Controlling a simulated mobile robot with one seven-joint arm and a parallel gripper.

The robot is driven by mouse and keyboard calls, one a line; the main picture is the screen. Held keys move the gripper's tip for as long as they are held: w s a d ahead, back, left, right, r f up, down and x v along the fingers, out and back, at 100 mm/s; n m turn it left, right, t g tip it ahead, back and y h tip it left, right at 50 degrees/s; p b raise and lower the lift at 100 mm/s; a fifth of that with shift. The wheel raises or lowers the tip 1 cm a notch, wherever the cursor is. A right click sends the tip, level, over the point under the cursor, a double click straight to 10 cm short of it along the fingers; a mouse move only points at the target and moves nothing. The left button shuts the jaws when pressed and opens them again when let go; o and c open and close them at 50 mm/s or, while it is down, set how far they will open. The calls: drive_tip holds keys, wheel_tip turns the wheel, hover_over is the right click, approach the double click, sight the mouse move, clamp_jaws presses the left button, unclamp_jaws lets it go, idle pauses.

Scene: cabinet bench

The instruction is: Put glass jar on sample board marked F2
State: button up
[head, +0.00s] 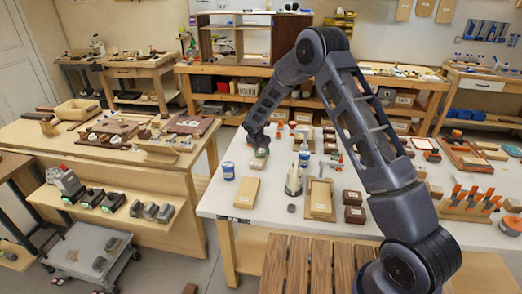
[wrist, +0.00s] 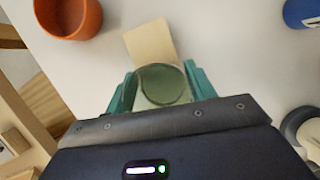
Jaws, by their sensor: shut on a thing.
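My gripper (wrist: 158,92) is shut on the glass jar (wrist: 162,84), with a teal finger on each side of it. The jar is seen from above as a round greenish top. In the head view the jar (head: 261,153) is small, just below my gripper (head: 259,146), over the white table's left part. A pale board (wrist: 150,38) lies just beyond the jar in the wrist view, partly covered by it. I cannot tell whether the jar touches it. No F2 mark is legible. A larger tan board (head: 247,193) lies near the table's front left edge.
A blue can (head: 228,171) stands left of the jar. In the wrist view an orange cup (wrist: 68,14) is upper left and a blue object (wrist: 303,12) upper right.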

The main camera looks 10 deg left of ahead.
drive_tip(key=o, duration=1.1)
drive_tip(key=shift+c, duration=0.2)
drive_tip(key=v, duration=1.2)
drive_tip(key=s+d+r+m, duration=0.3)
drive_tip(key=d+r+m, duration=0.2)
drive_tip(key=d+r, duration=0.45)
drive_tip(key=s+d+r+m, duration=0.3)
drive_tip(key=d+r+m, duration=0.3)
drive_tip(key=d, duration=0.6)
drive_tip(key=s+d+r+m, duration=0.3)
drive_tip(key=d+r+m, duration=0.2)
drive_tip(key=d+r, duration=0.4)
drive_tip(key=s+d+r+m, duration=0.4)
drive_tip(key=s+d+m, duration=0.4)
drive_tip(key=s+d, duration=0.5)
drive_tip(key=s+d+f+m, duration=0.1)
drive_tip(key=s+d+m, duration=0.1)
drive_tip(key=s+m, duration=0.2)
drive_tip(key=s+d+f+m+y, duration=0.1)
drive_tip(key=s+d+m, duration=0.2)
drive_tip(key=s, duration=0.7)
drive_tip(key=shift+s+d+m, duration=0.25)
drive_tip(key=shift+m, duration=0.65)
